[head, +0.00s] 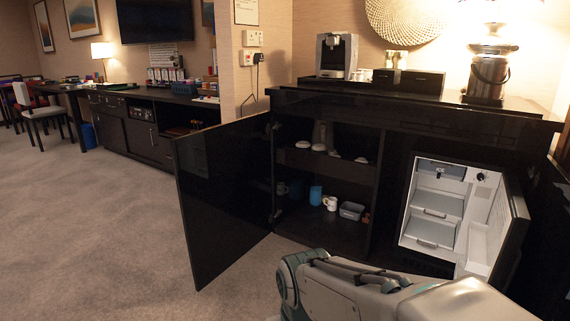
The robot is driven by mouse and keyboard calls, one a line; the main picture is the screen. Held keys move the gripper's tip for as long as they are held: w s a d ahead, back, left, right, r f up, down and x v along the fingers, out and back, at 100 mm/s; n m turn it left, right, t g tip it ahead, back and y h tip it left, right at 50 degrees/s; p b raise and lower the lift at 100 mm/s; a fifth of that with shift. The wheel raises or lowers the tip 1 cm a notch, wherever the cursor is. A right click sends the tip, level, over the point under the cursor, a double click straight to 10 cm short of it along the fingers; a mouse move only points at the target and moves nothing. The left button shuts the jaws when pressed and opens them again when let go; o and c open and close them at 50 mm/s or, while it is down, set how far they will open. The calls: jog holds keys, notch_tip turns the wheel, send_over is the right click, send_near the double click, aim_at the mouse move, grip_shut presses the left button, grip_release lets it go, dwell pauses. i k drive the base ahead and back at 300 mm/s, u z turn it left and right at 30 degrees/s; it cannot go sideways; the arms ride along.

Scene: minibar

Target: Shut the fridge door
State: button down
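The small fridge (436,208) sits in the right part of the dark cabinet. Its white interior with shelves is visible. The fridge door (508,232) stands open, swung out to the right. Its white lined inner side and dark edge show. The lower part of the fridge and door is partly hidden behind my arm, which crosses the bottom of the view. My gripper is not in view.
A black cabinet door (225,195) stands open left of the fridge. Cups (330,203) and a grey container (351,211) sit on the open shelf. A coffee machine (337,55) stands on the counter. Carpet (110,220) is clear at left.

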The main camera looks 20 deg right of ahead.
aim_at(493, 255)
jog(key=z, duration=0.5)
jog(key=i, duration=1.35)
jog(key=z, duration=1.75)
jog(key=i, duration=0.85)
jog(key=z, duration=0.7)
